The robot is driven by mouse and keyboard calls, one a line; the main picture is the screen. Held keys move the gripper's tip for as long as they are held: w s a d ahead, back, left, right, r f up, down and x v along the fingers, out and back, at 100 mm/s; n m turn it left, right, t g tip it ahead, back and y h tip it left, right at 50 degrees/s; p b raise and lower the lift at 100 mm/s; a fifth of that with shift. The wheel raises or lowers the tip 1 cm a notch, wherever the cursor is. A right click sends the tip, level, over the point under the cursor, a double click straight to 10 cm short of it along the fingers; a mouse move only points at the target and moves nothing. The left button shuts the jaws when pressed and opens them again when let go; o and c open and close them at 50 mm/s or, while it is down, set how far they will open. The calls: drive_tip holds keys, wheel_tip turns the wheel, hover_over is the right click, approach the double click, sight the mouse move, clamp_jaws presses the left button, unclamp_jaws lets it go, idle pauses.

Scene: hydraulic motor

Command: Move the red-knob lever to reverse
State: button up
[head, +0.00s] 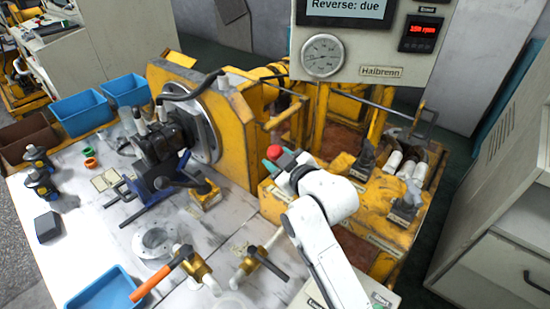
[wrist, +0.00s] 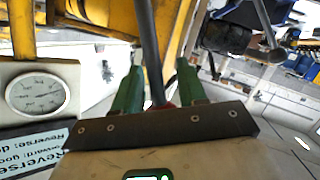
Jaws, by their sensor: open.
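The red knob (head: 274,152) shows at the end of my white arm in the head view, above the yellow machine frame. My gripper (wrist: 158,72) is open in the wrist view, with one green finger on each side of a dark lever rod (wrist: 149,45). A little red shows at the gripper's base between the fingers. I cannot tell whether either finger touches the rod. The lever's foot is hidden in the head view.
The panel holds a round gauge (head: 322,55) and a red digital display (head: 420,32). Grey levers or handles (head: 407,200) stand to the right of my arm. The yellow frame (head: 235,140) and black motor (head: 160,145) are left. Brass valves (head: 199,268) stand in front on the bench.

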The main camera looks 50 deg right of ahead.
drive_tip(key=v, duration=0.9)
drive_tip(key=shift+s+a, duration=0.15)
drive_tip(key=shift+s, duration=0.2)
